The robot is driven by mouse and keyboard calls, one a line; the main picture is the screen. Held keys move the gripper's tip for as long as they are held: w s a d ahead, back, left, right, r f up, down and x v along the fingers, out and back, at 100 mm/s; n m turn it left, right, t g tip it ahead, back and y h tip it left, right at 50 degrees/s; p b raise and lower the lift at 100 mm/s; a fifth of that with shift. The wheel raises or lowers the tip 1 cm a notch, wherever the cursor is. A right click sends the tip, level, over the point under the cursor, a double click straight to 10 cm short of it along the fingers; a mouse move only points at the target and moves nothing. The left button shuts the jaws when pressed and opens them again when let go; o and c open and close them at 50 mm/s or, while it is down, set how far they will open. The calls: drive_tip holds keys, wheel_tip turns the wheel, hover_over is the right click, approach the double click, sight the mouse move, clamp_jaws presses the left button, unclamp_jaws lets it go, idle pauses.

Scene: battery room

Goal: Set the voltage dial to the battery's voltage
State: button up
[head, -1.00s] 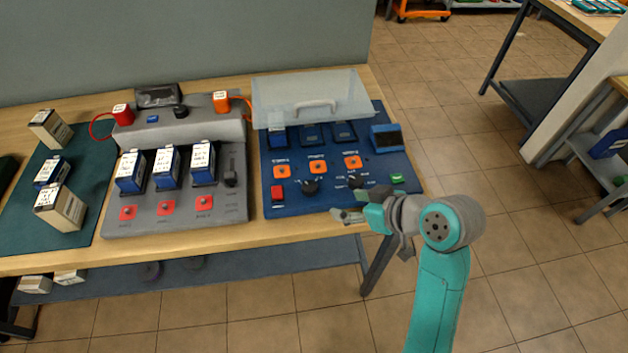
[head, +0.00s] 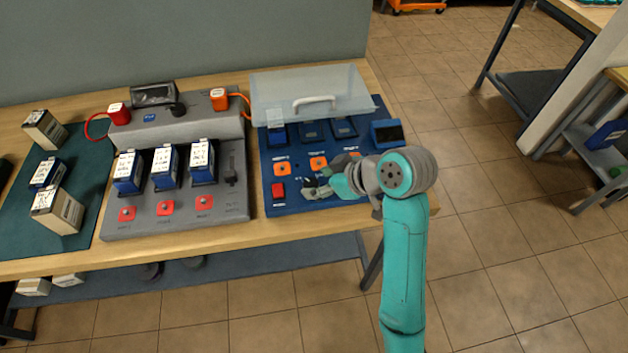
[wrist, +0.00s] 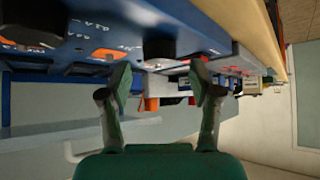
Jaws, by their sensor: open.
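The blue charger panel (head: 268,205) stands at the right end of the bench. A blue battery (head: 278,136) sits in its left bay, under the raised clear cover (head: 310,95). Its voltage label is too small to read. My gripper (head: 312,187) is over the front of this panel, by the left black dial, which it largely hides. In the wrist view my gripper (wrist: 160,78) is open and empty. A black dial (wrist: 158,46) shows beyond and between the fingertips, apart from them. The right dial is hidden behind my arm.
A red switch (head: 278,190) is just left of my gripper, and orange buttons (head: 281,169) lie behind it. A small dark display (head: 388,133) stands at the back right. The grey station (head: 180,220) with several batteries is to the left.

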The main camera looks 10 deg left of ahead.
sight(311, 185)
drive_tip(key=shift+x, duration=1.2)
drive_tip(key=c, duration=1.2)
drive_tip(key=shift+o, duration=0.2)
